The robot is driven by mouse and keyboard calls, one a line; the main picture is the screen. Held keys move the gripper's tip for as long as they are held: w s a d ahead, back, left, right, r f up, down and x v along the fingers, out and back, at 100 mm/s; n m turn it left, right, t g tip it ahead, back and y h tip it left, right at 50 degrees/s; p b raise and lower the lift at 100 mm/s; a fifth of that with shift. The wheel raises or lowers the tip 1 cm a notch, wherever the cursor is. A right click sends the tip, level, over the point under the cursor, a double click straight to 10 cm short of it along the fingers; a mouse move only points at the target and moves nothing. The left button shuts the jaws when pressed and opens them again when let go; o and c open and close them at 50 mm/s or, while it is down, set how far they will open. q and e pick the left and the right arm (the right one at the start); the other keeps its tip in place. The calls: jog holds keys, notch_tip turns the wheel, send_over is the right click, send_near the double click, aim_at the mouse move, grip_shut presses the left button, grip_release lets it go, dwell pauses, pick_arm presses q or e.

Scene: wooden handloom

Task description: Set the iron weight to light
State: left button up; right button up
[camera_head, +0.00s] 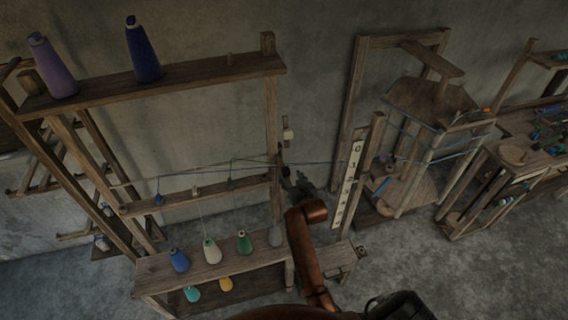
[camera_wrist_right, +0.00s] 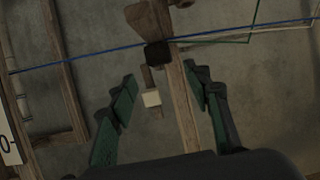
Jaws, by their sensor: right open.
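A small dark block (camera_wrist_right: 158,53), which looks like the iron weight, sits against a wooden post (camera_wrist_right: 183,100) just beyond my fingertips in the right wrist view. In the head view the dark block (camera_head: 285,171) is small, close to my gripper. My right gripper (camera_head: 298,183) is beside the post of the loom frame. In the wrist view its green-padded fingers (camera_wrist_right: 162,80) are spread apart, with the post and a pale small block (camera_wrist_right: 151,98) showing between them. The fingers hold nothing. No light or heavy marking is readable. My left gripper is not in view.
A blue thread (camera_wrist_right: 90,60) crosses near the fingertips. A numbered white scale board (camera_head: 347,185) stands to the right. Several yarn cones, including a green one (camera_head: 243,242), stand on the lower shelf (camera_head: 160,268). A wooden warping frame (camera_head: 430,100) stands further right.

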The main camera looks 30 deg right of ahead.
aim_at(286, 170)
jog(key=shift+p+x, duration=0.45)
jog(key=shift+x, duration=3.4)
jog(key=shift+c, duration=0.5)
grip_shut()
